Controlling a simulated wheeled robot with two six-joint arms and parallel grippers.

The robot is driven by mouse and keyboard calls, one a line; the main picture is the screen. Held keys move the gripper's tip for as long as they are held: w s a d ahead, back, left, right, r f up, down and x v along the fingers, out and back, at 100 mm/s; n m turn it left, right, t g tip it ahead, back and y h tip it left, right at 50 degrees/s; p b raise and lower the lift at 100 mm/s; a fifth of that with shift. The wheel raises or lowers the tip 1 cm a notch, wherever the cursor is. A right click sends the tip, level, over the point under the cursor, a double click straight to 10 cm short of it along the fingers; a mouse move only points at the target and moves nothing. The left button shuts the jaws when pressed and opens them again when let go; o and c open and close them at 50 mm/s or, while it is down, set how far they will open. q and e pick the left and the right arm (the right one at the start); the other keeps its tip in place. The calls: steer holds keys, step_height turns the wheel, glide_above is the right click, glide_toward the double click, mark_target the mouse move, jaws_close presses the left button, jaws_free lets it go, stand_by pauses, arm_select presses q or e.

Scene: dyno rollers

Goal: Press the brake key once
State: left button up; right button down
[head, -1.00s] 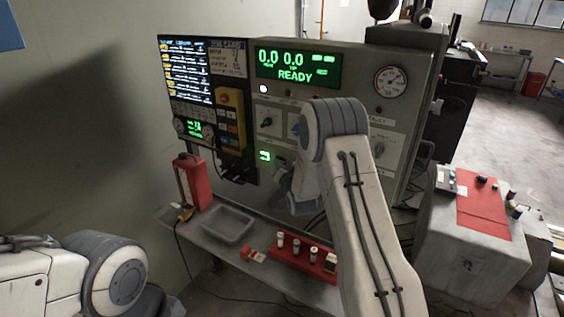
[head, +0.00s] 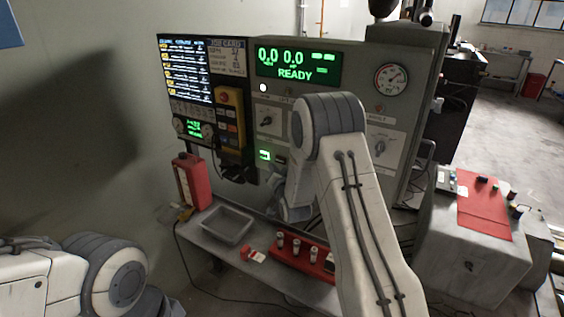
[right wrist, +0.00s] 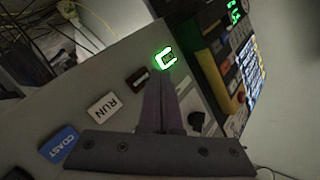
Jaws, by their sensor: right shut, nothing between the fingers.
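The control panel (head: 330,95) stands upright and reads READY in green. In the right wrist view its face (right wrist: 85,75) carries a blue COAST key (right wrist: 58,144), a white RUN key (right wrist: 103,107) and a dark reddish key (right wrist: 138,79) whose label I cannot read. My left gripper is out of view.
A shelf below the panel holds a grey tray (head: 250,216), a red rack (head: 302,268) of small cylinders and a red bottle (head: 191,182). A yellow pendant (head: 231,120) hangs left of the panel's display. A grey cabinet (head: 470,262) stands at the right.

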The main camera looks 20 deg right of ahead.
steer(key=shift+s+a+b, duration=0.3)
steer(key=shift+s+a, duration=0.7)
steer(key=shift+a, duration=0.3)
steer(key=s+a+n+g+y, duration=0.5)
steer(key=s+a+n+g, duration=0.3)
steer(key=s+a, duration=0.9)
steer(key=s+a+r+n+g+h, duration=0.1)
steer(key=s+n+g, duration=0.7)
steer(key=s, duration=1.9)
steer(key=shift+a+r+h, duration=0.4)
steer(key=shift+r+h, duration=0.1)
steer(key=shift+r, duration=0.05)
